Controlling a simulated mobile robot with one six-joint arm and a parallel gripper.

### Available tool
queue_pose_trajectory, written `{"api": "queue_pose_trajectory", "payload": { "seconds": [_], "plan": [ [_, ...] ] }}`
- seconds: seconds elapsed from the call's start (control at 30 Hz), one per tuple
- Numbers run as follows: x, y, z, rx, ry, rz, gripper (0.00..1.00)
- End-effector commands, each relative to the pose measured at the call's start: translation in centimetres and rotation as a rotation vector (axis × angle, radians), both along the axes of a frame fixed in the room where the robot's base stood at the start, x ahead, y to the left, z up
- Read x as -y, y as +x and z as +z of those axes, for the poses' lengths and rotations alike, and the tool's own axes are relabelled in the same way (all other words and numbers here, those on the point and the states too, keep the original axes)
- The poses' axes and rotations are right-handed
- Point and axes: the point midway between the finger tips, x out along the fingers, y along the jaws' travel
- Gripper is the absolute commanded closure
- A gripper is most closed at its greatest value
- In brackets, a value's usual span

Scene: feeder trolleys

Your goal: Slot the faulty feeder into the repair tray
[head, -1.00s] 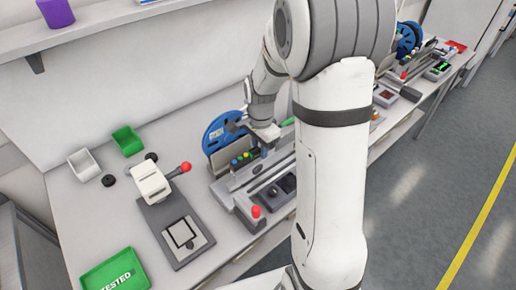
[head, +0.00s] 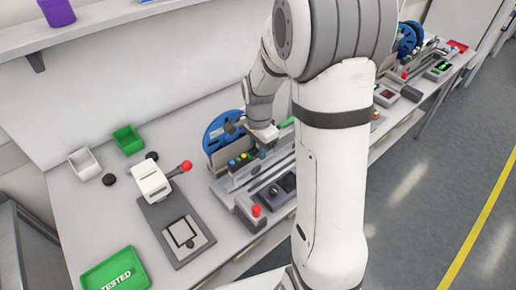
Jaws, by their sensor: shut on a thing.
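My gripper (head: 263,145) reaches down over the bench, partly hidden by its own wrist. It appears shut on the top of a grey feeder with a blue reel (head: 221,133) at its left end. Small coloured buttons show on the feeder's side. The feeder is low over or in a grey slotted fixture (head: 228,190); I cannot tell whether it touches. My arm hides the fixture's right end. No tray can be read as the repair tray; a small red flat thing (head: 458,46) lies at the bench's far end.
A green tray marked TESTED (head: 98,281) lies at the front left. A lever press with a red knob (head: 186,165), a white bin (head: 84,164) and a green bin (head: 128,139) stand left. Another feeder station with a blue reel (head: 408,40) stands farther along the bench.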

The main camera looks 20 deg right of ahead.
Motion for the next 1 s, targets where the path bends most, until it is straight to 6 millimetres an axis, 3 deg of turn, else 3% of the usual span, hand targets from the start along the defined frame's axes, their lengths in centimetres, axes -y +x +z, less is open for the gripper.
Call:
{"api": "queue_pose_trajectory", "payload": {
  "seconds": [0.63, 0.67, 0.93, 1.0],
  "plan": [
    [-1.6, -0.7, -0.1, -0.002, 0.001, 0.0, 1.0],
    [-1.6, -0.7, 0.0, -0.002, 0.001, -0.001, 0.76],
    [-1.5, -0.6, 0.0, 0.0, 0.001, 0.0, 0.54],
    [-1.5, -0.6, 0.0, 0.0, 0.001, 0.0, 0.53]
  ]
}}
